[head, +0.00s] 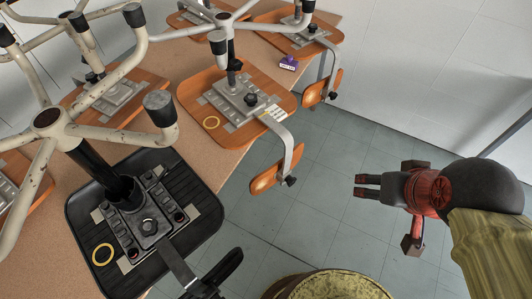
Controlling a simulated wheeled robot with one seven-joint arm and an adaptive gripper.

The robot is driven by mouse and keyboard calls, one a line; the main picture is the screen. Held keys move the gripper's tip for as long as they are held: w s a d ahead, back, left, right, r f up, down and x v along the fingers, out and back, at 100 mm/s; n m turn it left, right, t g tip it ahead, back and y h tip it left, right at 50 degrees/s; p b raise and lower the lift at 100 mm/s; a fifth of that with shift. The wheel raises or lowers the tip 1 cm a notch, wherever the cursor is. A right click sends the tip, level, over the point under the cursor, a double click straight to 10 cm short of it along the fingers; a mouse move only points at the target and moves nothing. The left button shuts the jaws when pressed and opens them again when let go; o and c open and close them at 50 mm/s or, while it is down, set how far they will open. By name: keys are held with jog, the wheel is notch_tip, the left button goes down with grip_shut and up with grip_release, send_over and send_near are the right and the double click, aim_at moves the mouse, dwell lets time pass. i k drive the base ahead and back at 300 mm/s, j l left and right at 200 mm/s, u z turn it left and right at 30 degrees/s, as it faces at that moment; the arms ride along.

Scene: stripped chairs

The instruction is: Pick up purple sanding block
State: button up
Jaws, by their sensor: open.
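A small purple block (289,62), which looks like the sanding block, lies on the brown table near its far right edge. It has a dark handle-like top and a pale label on its front. It sits between upturned chairs, with chair seats on both sides of it. My gripper (359,186) is over the floor right of the table, well apart from the block. Its two dark fingers point left, with a gap between them, and hold nothing.
Upturned chairs with wooden seats (190,92) and one black seat (80,205) crowd the table (45,265). Their metal legs rise high. Backrests (272,178) overhang the edge. A yellowish drum (325,285) stands at the bottom. The tiled floor (330,150) is clear.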

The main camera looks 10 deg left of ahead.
aim_at(288, 63)
jog(key=i+u, duration=0.2)
jog(key=u, duration=0.45)
jog(key=i+l+u, duration=0.2)
jog(key=i+l, duration=0.15)
jog(key=i+l+u, duration=0.15)
jog(key=i+l, duration=0.15)
jog(key=l, duration=0.2)
jog(key=i+l+u, duration=0.2)
jog(key=l, duration=0.3)
jog(key=i+l, duration=0.25)
jog(key=i, duration=0.2)
jog(key=i+l, duration=0.25)
jog(key=i, duration=0.2)
